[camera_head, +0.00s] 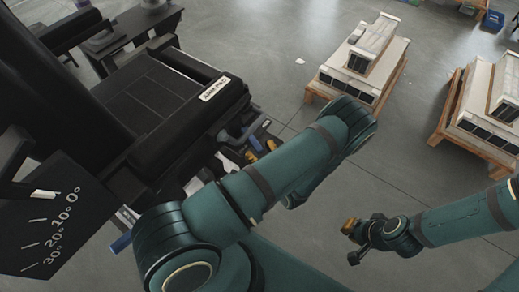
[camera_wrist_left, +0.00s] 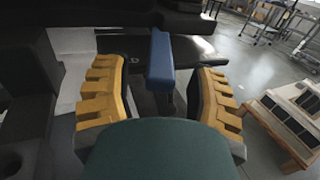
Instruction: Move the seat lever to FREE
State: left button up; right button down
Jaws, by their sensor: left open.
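A black padded seat (camera_head: 150,95) with a small white label fills the upper left of the head view. My left gripper (camera_head: 262,147) is beside the seat's right edge, partly hidden by its own arm. In the left wrist view, my left gripper (camera_wrist_left: 161,85) is open, with its yellow fingers on either side of a blue lever handle (camera_wrist_left: 161,60). Gaps show between the handle and both fingers. A FREE marking cannot be read. My right gripper (camera_head: 350,242) is open and empty above the floor, far from the seat.
A dark angle scale (camera_head: 50,220) marked 0° to 30° stands at lower left. Another blue part (camera_head: 121,243) shows beside my arm. Pale equipment on wooden pallets (camera_head: 360,60) stands at upper right. The floor between is mostly clear.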

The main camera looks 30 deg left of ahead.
pick_arm(q)
grip_shut()
pick_arm(e)
jog(key=shift+f, duration=0.1)
